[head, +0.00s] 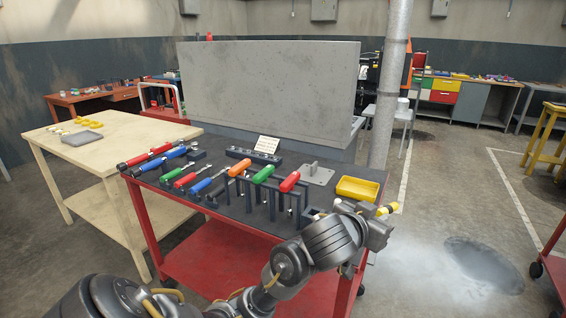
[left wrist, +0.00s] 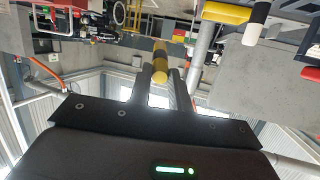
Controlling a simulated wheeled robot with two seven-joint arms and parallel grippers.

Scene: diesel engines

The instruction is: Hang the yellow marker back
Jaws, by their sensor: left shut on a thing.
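My left gripper (head: 383,220) is at the right end of the red tool cart, just beyond the yellow tray. It is shut on the yellow marker (head: 389,209), which has a dark band and sticks out past the fingers. In the left wrist view the marker (left wrist: 160,62) sits between the two fingers (left wrist: 159,88). The dark tool rack (head: 270,195) on the cart holds orange, green and red handled tools. No right gripper shows.
The yellow tray (head: 358,188) lies on the cart's right corner. A grey block with a plate (head: 316,175) is beside it. Several screwdrivers and wrenches (head: 190,177) lie at left. A grey panel (head: 270,90) and a pole (head: 390,90) stand behind. Open floor lies right.

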